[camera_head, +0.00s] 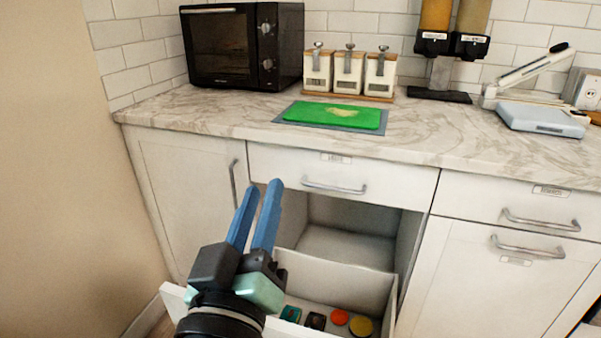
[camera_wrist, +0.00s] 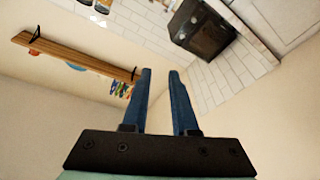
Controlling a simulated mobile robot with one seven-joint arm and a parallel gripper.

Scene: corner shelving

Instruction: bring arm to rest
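My gripper (camera_head: 258,213) is raised in front of the lower cabinets, its blue fingers pointing up. The fingers are parallel with a gap between them, and nothing is held. In the wrist view my gripper (camera_wrist: 161,78) shows the same empty gap, with the wall behind it. Below and right of it, a lower drawer (camera_head: 340,283) is pulled out.
The marble counter (camera_head: 215,115) holds a black microwave (camera_head: 243,45), three white canisters (camera_head: 348,72), a green board (camera_head: 333,115), dispensers (camera_head: 452,40) and a pale blue-grey device (camera_head: 540,118). The wrist view shows a wooden wall shelf (camera_wrist: 75,57). A beige wall (camera_head: 60,180) stands at left.

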